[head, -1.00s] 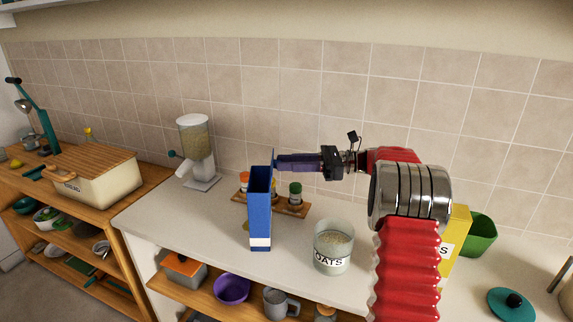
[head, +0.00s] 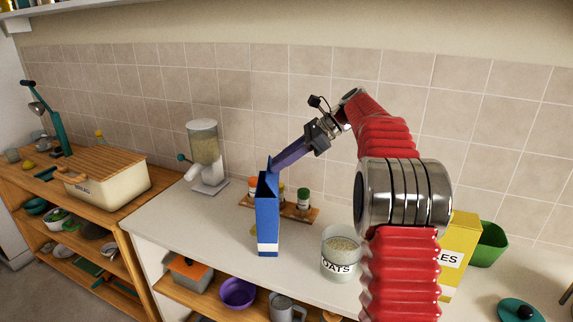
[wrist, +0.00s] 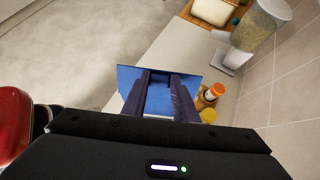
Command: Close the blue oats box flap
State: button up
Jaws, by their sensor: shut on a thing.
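The blue oats box (head: 267,225) stands upright on the pale worktop, narrow, with a white band near its base. Its flap (head: 270,167) rises at the top, partly hidden by my fingertips. My gripper (head: 273,168) comes from the upper right and slants down to the box top, its purple fingers shut on the flap. In the wrist view my gripper (wrist: 160,82) reaches over a blue panel (wrist: 127,75), with blue also between the fingers. The exact contact is hard to make out.
A spice rack (head: 298,213) with small jars stands just behind the box. A glass oats jar (head: 341,255) is to its right, a cereal dispenser (head: 204,155) to its left. A yellow box (head: 459,250) and green bin (head: 489,246) stand farther right. Worktop left of the box is clear.

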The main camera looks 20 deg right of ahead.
aim_at(268, 167)
jog(key=a+h, duration=0.1)
jog(key=a+g+h, duration=0.1)
jog(key=shift+w+h, duration=0.3)
jog(key=shift+w, duration=0.1)
jog(key=shift+w+a+f+g+h, duration=0.1)
jog(key=shift+w+a+g+h, duration=0.1)
jog(key=shift+a+g+h, duration=0.3)
jog(key=shift+w+a+f+g+h, duration=0.15)
jog(key=shift+a+h, duration=0.15)
jog(key=shift+h, duration=0.4)
jog(key=a+h, duration=0.1)
jog(key=h, duration=0.1)
jog(key=a+f+g+h, duration=0.1)
jog(key=h, duration=0.1)
jog(key=w+a+f+g+h, duration=0.1)
jog(key=shift+w+f+h, duration=0.1)
jog(key=shift+f+h, duration=0.05)
jog(key=shift+h, duration=0.25)
jog(key=o, duration=1.1)
jog(key=shift+d, duration=0.1)
jog(key=shift+c, duration=0.2)
jog(key=shift+d, duration=0.1)
